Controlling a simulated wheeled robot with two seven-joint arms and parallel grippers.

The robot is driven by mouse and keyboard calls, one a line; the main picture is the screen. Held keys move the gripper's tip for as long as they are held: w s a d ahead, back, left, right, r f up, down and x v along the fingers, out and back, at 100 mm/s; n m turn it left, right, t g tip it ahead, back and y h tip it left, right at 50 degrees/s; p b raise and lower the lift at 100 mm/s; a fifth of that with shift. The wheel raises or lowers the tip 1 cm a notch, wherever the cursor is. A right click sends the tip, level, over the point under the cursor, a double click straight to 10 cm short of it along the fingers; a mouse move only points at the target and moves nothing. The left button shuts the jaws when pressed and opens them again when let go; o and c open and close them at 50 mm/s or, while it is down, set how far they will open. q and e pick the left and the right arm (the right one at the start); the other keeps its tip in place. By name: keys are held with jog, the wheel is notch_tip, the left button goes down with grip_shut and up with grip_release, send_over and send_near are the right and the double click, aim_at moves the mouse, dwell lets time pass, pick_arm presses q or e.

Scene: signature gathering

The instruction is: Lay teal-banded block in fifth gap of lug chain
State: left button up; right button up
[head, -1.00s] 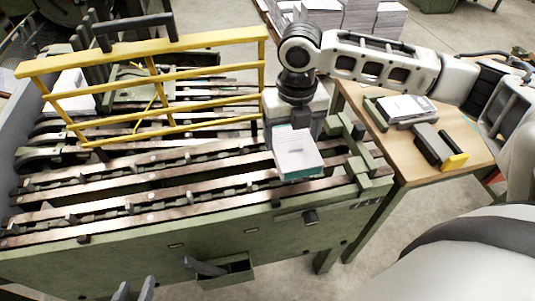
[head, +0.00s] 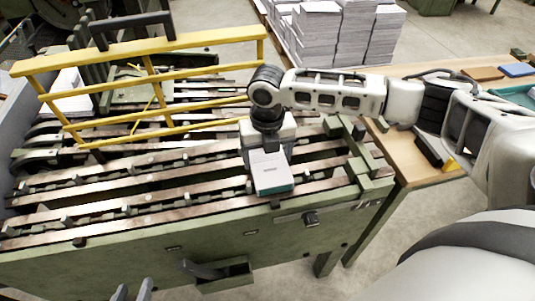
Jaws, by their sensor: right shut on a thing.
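The teal-banded block (head: 271,172) is a white, book-like stack with a teal band along its front lower edge. My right gripper (head: 267,150) is shut on its back part, with the arm coming in from the right. The block is over the right part of the lug chain (head: 125,208), which runs left to right along the green machine with upright lugs and gaps. Whether the block touches the chain rails, and which gap is beneath it, I cannot tell. Two fingertips of my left gripper (head: 132,291) show apart and empty at the bottom edge, in front of the machine.
A yellow guard frame (head: 150,85) stands over the machine's back left. A wooden table (head: 410,169) at right holds a dark block with a yellow end, a teal tray (head: 515,95) and a blue block (head: 518,70). Paper stacks (head: 335,30) stand behind.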

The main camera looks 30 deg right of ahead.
aim_at(267, 159)
jog(key=shift+f, duration=0.1)
jog(key=o, duration=1.3)
jog(key=shift+c, duration=0.2)
notch_tip(267, 159, up, 7)
jog(key=shift+r+p, duration=0.15)
jog(key=shift+p, duration=0.25)
jog(key=shift+r, duration=0.25)
